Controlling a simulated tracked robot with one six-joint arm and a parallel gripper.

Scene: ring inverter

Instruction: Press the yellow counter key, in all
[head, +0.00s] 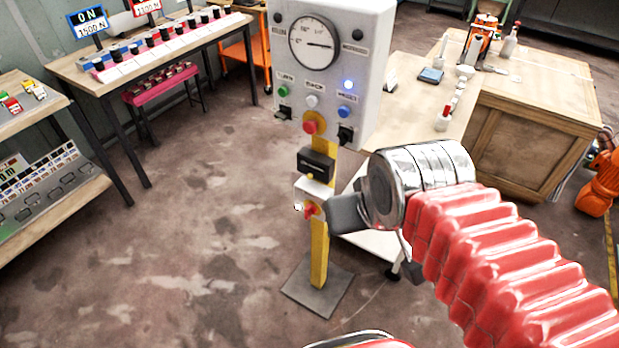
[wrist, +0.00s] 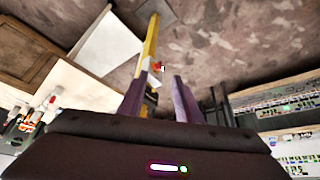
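A yellow post (head: 320,255) stands on a grey base plate and carries a black counter box (head: 316,163). A small yellow key (head: 310,176) shows at the lower edge of this box, above a white bracket (head: 314,190). A red knob (head: 311,210) sits below the bracket. My gripper (head: 372,245) is right of the post, lower than the counter, with its fingers spread and nothing between them. In the wrist view the fingers (wrist: 160,78) are also apart, with the post (wrist: 149,45) beyond them. The key cannot be made out there.
A grey control panel (head: 335,65) with a dial, lamps and buttons stands above the post. A red button (head: 310,127) is under it. A wooden workbench (head: 520,130) stands at the right, and shelves (head: 50,180) at the left. The floor left of the post is clear.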

